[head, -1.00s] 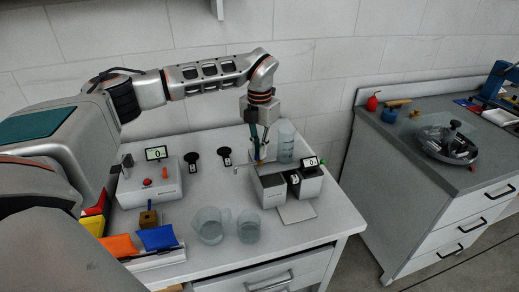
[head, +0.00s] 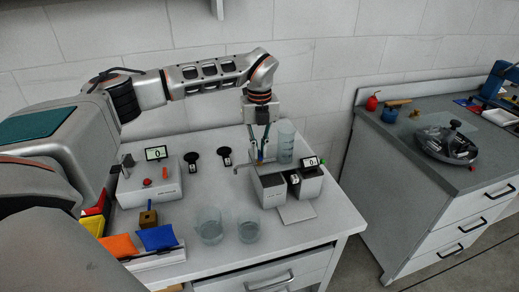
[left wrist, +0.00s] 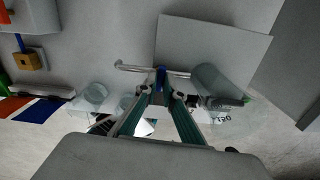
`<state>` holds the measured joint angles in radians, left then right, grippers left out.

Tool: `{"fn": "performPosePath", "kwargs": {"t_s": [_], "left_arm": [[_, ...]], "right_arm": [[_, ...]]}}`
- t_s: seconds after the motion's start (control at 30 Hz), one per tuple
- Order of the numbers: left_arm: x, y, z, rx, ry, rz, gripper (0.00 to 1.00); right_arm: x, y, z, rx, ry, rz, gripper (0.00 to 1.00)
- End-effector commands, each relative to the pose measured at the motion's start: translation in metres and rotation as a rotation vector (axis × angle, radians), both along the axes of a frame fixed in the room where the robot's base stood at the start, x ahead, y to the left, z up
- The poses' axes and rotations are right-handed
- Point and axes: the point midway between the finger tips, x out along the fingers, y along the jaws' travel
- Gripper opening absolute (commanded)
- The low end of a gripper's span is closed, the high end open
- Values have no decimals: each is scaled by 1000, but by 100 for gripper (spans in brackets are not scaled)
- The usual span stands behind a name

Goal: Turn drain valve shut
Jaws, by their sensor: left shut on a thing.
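The drain valve's blue handle (left wrist: 161,76) shows in the left wrist view on a thin metal pipe (left wrist: 132,67) that runs sideways to a clear cylinder (left wrist: 218,88). My left gripper (left wrist: 161,90) is shut on this handle from the near side. In the head view my left gripper (head: 262,158) points down just left of the clear upright cylinder (head: 286,142), and its fingers hide most of the valve. The pipe's bent end (head: 240,168) sticks out to the left. My right gripper is not in view.
A grey box unit (head: 270,190) with a small display (head: 311,161) stands close in front of the gripper. Two beakers (head: 209,226) (head: 249,229) stand nearer the table's front. Another display device (head: 150,183) is at left. A second bench stands at right across a gap.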

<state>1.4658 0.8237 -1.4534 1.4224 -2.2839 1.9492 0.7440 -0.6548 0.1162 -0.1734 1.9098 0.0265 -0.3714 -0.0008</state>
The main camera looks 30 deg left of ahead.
Motion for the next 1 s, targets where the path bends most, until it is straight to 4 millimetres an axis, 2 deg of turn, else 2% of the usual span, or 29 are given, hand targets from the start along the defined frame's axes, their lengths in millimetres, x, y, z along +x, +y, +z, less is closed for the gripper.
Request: {"fn": "performPosePath", "kwargs": {"t_s": [0.3, 0.77, 0.8, 0.83, 1.0], "left_arm": [[0, 0, 0, 1, -1, 86, 0], [0, 0, 0, 0, 0, 96, 0], [0, 0, 0, 0, 0, 95, 19], [0, 0, 0, 0, 0, 95, 25], [0, 0, 0, 0, 0, 94, 25]], "right_arm": [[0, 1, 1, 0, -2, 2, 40], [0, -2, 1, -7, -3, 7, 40], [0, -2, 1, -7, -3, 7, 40], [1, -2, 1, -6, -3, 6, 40], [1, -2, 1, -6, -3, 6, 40]]}}
